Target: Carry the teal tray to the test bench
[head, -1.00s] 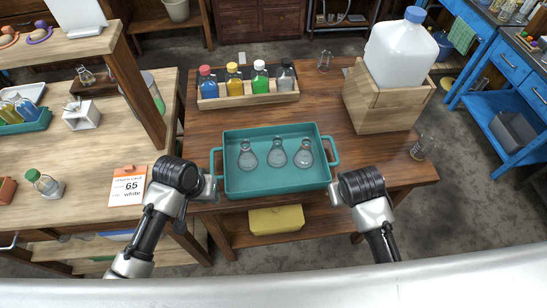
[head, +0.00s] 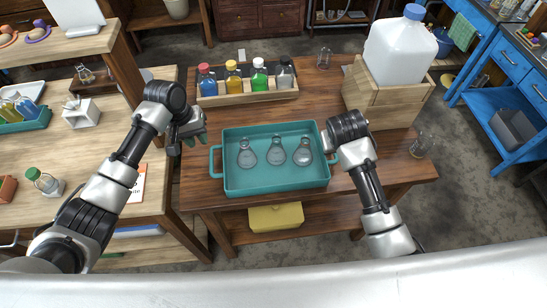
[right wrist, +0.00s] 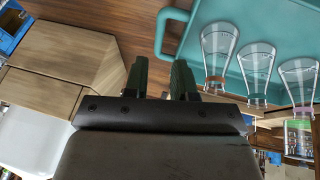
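The teal tray (head: 240,188) rests on the wooden table, with a loop handle at each short side. Three clear glass flasks (head: 247,155) (head: 276,152) (head: 303,152) stand in it. My left gripper (head: 187,140) is open and empty, up and left of the tray's left handle, apart from it. My right gripper (head: 328,142) is at the tray's right side, close to the right handle. The right wrist view shows its two fingers (right wrist: 158,64) spread with nothing between them. The tray's handle (right wrist: 163,32) lies just beyond the fingertips there; contact cannot be told.
A wooden rack (head: 248,97) of colored bottles stands behind the tray. A wooden crate (head: 380,100) bearing a white jug (head: 400,52) stands at right. A small glass (head: 419,146) is near the table's right edge. A blue bench (head: 500,100) stands across the floor at right.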

